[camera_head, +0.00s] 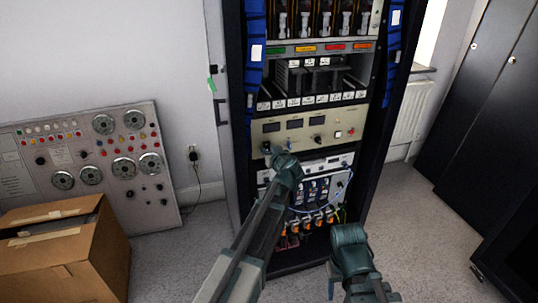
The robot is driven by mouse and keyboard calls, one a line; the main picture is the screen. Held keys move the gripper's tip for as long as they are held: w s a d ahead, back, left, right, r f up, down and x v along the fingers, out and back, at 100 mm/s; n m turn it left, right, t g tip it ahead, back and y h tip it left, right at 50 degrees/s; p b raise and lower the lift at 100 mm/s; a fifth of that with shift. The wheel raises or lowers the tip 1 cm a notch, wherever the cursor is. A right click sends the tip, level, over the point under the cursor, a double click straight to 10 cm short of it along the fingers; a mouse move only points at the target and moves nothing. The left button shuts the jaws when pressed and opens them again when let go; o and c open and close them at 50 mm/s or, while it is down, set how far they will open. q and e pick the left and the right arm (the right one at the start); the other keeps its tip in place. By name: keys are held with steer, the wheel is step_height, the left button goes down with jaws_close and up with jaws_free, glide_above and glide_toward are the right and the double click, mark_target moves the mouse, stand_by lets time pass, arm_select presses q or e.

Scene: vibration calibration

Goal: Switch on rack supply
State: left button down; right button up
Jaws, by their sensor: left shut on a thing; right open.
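The rack supply (345,118) is a beige panel in the middle of the tall open rack. It has three dark displays, several knobs and a small red button (350,132) at its right side. My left gripper (272,151) reaches up to the panel's lower left and is shut on a small dark knob there; its wrist partly hides the panel's lower edge. My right gripper (342,240) is low in front of the rack's base, open, apart from the panel; its fingers are hard to make out.
Modules with blue and orange cables (312,215) sit below the supply. A cardboard box (95,262) and a grey control panel (95,165) stand left. Dark cabinets (480,110) stand right. Floor on both sides of the rack is clear.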

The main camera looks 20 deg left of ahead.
arm_select(q)
steer(key=b, duration=0.1)
steer(key=t+y+b, duration=0.1)
steer(key=b, duration=0.1)
steer(key=shift+f+t, duration=0.25)
steer(key=shift+t, duration=0.05)
arm_select(e)
step_height(320, 180, down, 5)
steer(key=shift+r, duration=0.2)
arm_select(q)
steer(key=c, duration=0.7)
jaws_free()
steer(key=p+v, duration=0.1)
steer(key=v, duration=1.3)
steer(key=shift+f+p, duration=0.15)
steer(key=shift+p, duration=0.15)
arm_select(e)
steer(key=shift+r, duration=0.95)
